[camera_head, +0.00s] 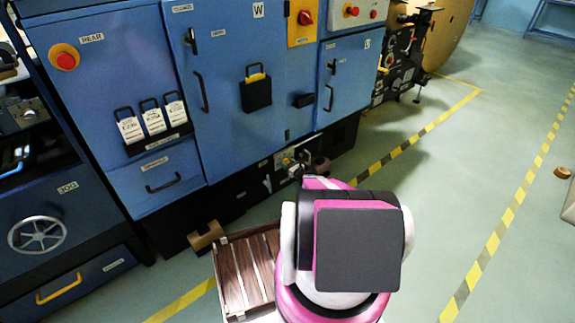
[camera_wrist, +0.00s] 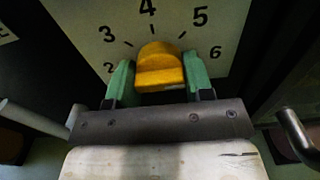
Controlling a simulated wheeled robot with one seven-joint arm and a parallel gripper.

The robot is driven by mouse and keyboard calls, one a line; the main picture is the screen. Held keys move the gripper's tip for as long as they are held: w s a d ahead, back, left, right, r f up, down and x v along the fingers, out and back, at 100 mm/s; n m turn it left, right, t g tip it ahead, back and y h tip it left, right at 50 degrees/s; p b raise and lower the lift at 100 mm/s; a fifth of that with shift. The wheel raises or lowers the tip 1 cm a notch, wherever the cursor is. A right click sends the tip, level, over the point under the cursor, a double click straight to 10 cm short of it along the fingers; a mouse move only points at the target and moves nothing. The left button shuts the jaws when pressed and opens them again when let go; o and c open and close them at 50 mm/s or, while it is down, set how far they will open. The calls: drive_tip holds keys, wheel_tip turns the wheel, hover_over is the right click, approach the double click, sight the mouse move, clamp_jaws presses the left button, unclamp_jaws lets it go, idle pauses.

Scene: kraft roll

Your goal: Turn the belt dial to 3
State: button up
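The belt dial is a yellow knob (camera_wrist: 160,66) in the wrist view, on a pale plate (camera_wrist: 98,18) with black numbers from 2 to 6. The knob's rounded end points up at about the 4 mark. My gripper (camera_wrist: 160,80) has one green finger on each side of the knob, and both look to be against its sides. The lower part of the knob is close to the gripper's dark crossbar. In the head view my arm reaches down to the low front of the blue machine; the dial cannot be made out there.
The blue machine (camera_head: 225,110) has doors, handles and switches above the arm. A metal bar (camera_wrist: 296,132) is right of the gripper.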

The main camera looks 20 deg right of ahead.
drive_tip(key=shift+n, duration=0.3)
drive_tip(key=shift+c, duration=0.3)
drive_tip(key=n, duration=0.2)
drive_tip(key=shift+n, duration=0.3)
drive_tip(key=n, duration=0.3)
drive_tip(key=shift+n, duration=0.3)
drive_tip(key=n, duration=1.3)
drive_tip(key=shift+n, duration=0.3)
drive_tip(key=n, duration=0.6)
drive_tip(key=shift+s, duration=0.1)
drive_tip(key=shift+n, duration=0.3)
